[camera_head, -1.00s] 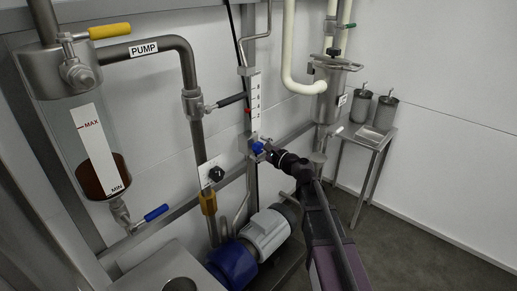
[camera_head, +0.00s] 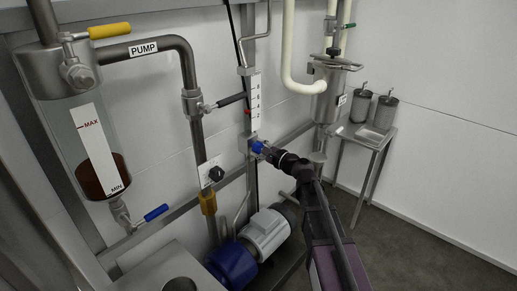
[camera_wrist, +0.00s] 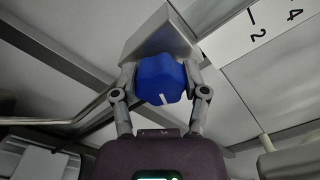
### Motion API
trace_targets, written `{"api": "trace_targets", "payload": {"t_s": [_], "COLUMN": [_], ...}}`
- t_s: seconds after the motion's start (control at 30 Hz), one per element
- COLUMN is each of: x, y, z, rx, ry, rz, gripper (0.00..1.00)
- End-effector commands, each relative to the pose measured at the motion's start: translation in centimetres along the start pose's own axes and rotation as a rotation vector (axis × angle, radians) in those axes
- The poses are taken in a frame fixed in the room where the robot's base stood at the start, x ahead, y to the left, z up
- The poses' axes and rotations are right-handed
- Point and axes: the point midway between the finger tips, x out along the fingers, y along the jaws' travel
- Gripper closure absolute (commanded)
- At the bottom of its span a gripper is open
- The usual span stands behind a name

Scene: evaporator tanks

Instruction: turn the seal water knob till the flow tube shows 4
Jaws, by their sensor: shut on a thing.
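The blue seal water knob (camera_wrist: 162,80) sits on a grey block (camera_wrist: 158,38) in the wrist view, with a white mark on its face pointing down and slightly right. My gripper (camera_wrist: 161,84) has one finger on each side of the knob and is shut on it. In the head view the knob (camera_head: 257,147) shows at the tip of my gripper (camera_head: 262,149). The flow tube's scale (camera_head: 256,102) stands just above, with a red mark (camera_head: 248,112) on its left side. In the wrist view only the scale's 2 and 4 (camera_wrist: 272,25) show; the float level cannot be read there.
A sight glass (camera_head: 93,150) marked MAX and MIN is at left, with yellow (camera_head: 110,30) and blue (camera_head: 156,212) valve handles. A black knob (camera_head: 216,173) is left of my gripper. A pump motor (camera_head: 262,233) lies below. A small table (camera_head: 366,137) stands at right.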

Motion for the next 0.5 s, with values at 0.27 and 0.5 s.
{"api": "trace_targets", "payload": {"t_s": [0.27, 0.5], "x": [0.12, 0.09], "y": [-0.02, -0.01], "z": [0.01, 0.01], "rx": [-0.012, -0.011], "ry": [-0.001, -0.001], "rz": [0.000, 0.000], "gripper": [0.90, 0.08]}}
